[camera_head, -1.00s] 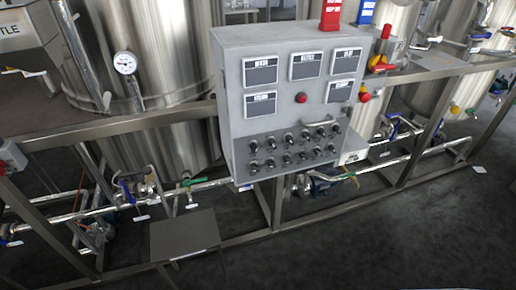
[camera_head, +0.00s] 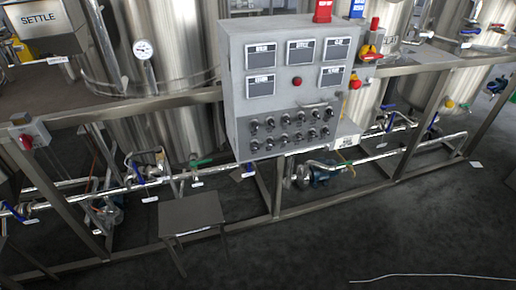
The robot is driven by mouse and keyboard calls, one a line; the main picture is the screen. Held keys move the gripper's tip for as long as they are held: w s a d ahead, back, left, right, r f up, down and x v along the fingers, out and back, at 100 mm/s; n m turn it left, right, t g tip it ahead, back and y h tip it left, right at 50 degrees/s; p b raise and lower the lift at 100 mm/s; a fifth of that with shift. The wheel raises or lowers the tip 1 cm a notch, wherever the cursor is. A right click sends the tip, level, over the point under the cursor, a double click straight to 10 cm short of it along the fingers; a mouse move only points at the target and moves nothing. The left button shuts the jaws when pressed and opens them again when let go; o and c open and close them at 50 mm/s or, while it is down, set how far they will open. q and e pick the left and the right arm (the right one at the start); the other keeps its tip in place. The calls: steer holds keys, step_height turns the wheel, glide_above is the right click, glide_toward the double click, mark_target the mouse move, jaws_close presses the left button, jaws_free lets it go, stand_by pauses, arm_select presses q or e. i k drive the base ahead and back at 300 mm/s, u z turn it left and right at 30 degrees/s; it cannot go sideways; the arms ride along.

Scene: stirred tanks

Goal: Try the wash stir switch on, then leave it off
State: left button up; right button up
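A grey control box (camera_head: 238,85) stands in the middle of the view, fixed to the front of the metal frame. Its lower front carries two rows of small dark rotary switches (camera_head: 285,129). Labels at the switches are too small to read, so I cannot tell which is the wash stir switch or how any is turned. Above the switches are several dark display panels (camera_head: 299,52) and a round red button (camera_head: 297,81). Neither of my grippers is in view.
Steel tanks (camera_head: 178,60) stand behind the frame, one marked SETTLE (camera_head: 38,18). A small grey step or stool (camera_head: 190,214) stands on the floor at front left of the box. Pipes with blue and green valve handles run low along the frame. The dark floor in front is mostly clear.

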mark_target(255, 125)
steer(key=k, duration=0.15)
steer(key=z, duration=1.9)
steer(key=i, duration=1.45)
steer(key=u, duration=0.3)
